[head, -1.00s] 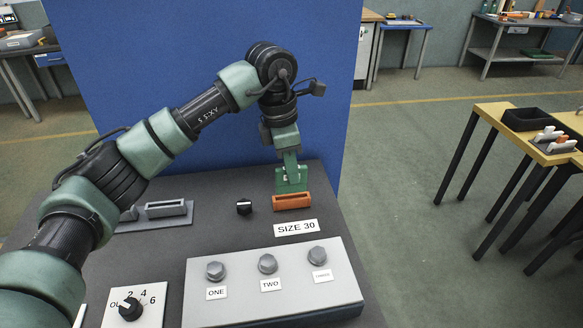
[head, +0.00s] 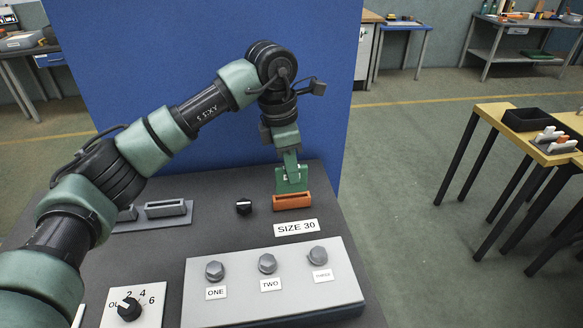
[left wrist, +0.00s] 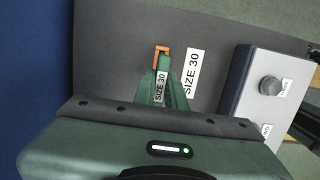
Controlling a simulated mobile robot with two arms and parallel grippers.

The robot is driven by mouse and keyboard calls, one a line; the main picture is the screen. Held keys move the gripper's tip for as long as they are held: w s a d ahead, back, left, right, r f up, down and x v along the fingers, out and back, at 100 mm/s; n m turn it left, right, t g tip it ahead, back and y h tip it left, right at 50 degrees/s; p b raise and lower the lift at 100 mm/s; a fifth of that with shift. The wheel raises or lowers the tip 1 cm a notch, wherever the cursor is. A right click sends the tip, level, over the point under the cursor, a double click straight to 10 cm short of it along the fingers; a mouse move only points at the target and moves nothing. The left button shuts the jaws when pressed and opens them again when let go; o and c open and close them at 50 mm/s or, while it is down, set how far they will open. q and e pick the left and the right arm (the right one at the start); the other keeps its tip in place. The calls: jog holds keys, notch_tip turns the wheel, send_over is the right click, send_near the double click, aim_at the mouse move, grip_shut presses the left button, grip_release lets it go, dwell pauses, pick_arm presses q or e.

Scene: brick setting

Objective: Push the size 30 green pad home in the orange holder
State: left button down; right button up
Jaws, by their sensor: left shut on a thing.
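The green pad (head: 291,185) is upright in the head view, at the orange holder (head: 292,202). My left gripper (head: 291,170) is shut on the pad from above. The pad's lower edge is hidden behind the holder's front wall, so how deep it sits cannot be told. In the left wrist view the pad (left wrist: 160,91) shows its "SIZE 30" label between my fingers, and the orange holder (left wrist: 157,56) lies just beyond it. A "SIZE 30" plate (head: 296,227) lies in front of the holder. My right gripper is not in view.
A black knob (head: 243,207) stands left of the holder, and grey holders (head: 166,209) stand farther left. A grey box with several hex knobs (head: 270,290) is in front. A blue panel (head: 215,60) rises behind the bench.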

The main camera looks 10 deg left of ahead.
pick_arm(q)
jog(key=shift+f, duration=0.25)
jog(key=shift+f+b, duration=1.5)
jog(key=shift+f, duration=0.3)
jog(key=c, duration=1.4)
grip_release()
jog(key=shift+o, duration=0.4)
jog(key=o, duration=0.4)
jog(key=shift+c, duration=0.2)
jog(key=shift+r, duration=0.1)
jog(key=shift+r+p, duration=1.7)
jog(key=shift+r, duration=1.25)
jog(key=shift+f, duration=0.1)
